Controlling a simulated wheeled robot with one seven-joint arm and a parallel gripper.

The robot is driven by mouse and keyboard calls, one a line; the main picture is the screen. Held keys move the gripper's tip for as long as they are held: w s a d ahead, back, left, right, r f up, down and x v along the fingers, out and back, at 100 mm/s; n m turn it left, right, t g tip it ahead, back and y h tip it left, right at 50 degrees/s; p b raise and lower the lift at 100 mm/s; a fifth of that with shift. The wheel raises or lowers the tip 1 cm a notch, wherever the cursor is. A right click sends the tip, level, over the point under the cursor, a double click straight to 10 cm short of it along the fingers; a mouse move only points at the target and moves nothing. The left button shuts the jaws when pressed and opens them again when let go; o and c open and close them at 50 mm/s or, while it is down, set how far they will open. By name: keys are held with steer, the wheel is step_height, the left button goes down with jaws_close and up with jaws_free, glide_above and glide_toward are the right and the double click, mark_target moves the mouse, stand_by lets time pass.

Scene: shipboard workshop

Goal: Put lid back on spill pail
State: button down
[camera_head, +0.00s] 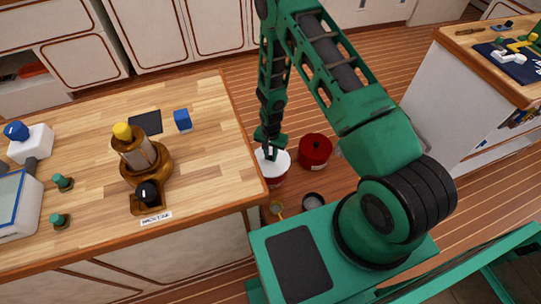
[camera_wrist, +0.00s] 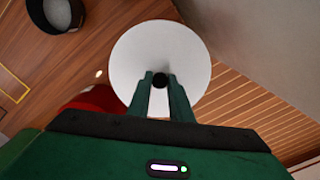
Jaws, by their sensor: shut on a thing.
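My gripper (camera_head: 270,152) reaches down beside the table's right edge. In the wrist view its fingers (camera_wrist: 160,84) are shut on the dark knob of a round white lid (camera_wrist: 160,45). The table edge partly hides this body.
A red lidded can (camera_head: 315,150) stands on the floor just right of the lid.

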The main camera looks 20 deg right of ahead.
mark_target(271, 157)
steer(key=shift+f, duration=0.5)
stand_by(0.4)
steer(key=c, duration=1.5)
jaws_free()
steer(key=shift+r, duration=0.1)
step_height(271, 157, up, 10)
steer(key=shift+r, duration=0.25)
steer(key=shift+r, duration=0.1)
